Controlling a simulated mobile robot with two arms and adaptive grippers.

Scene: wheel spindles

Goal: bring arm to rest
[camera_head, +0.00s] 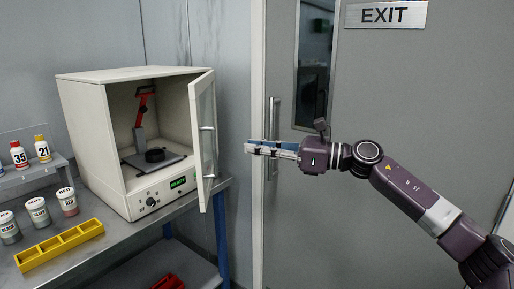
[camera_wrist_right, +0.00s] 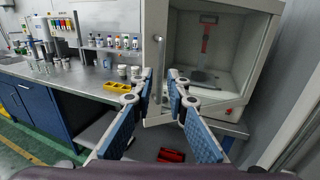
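My right arm (camera_head: 414,195) reaches in from the right in the head view, in front of the grey door. My right gripper (camera_head: 250,148) points left, in the air to the right of the white cabinet's open door (camera_head: 204,138). In the right wrist view its two blue-padded fingers (camera_wrist_right: 160,78) stand apart with nothing between them, so it is open and empty. It is apart from the cabinet (camera_head: 130,200). My left arm and gripper are not in view.
Inside the cabinet a red-topped stand (camera_head: 146,95) and a black round part (camera_head: 155,155) show. A yellow tray (camera_head: 60,245) and several jars stand on the bench at left. A red item (camera_head: 168,282) lies below. The exit door (camera_head: 400,90) is behind my arm.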

